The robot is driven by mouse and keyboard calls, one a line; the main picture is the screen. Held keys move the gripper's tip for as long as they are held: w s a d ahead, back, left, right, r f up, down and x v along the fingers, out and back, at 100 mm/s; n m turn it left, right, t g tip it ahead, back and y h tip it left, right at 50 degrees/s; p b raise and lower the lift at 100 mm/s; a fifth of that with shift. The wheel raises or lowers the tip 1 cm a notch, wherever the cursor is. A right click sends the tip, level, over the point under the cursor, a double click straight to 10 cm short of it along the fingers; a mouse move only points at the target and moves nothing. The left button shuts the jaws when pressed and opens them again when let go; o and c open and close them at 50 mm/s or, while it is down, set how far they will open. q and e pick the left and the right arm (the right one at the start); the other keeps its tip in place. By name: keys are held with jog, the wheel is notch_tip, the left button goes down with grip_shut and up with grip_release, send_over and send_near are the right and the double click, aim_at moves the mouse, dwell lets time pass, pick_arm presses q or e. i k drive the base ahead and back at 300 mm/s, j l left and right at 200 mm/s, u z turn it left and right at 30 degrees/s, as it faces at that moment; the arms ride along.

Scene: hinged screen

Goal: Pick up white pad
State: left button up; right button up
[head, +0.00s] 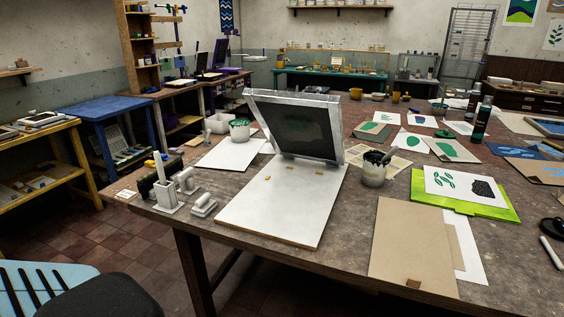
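No single thing is clearly the white pad. A pale grey-white block with a raised, handle-like top (204,206) lies at the table's left edge. A small white flat piece (125,193) lies at the far left corner. A large white board (283,203) lies flat in the middle, with the hinged screen (303,125) tilted up at its back edge. A white sheet (229,154) lies behind the board on the left. Neither of my grippers is in view.
A pale holder with upright tools (167,196) stands beside the block. A tub of green ink (239,130) and a pot with dark tools (374,168) flank the screen. A brown board (412,245) and a lime-green board (432,202) lie on the right. The front table edge is bare.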

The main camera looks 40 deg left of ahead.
aim_at(203, 206)
jog(key=u, duration=1.75)
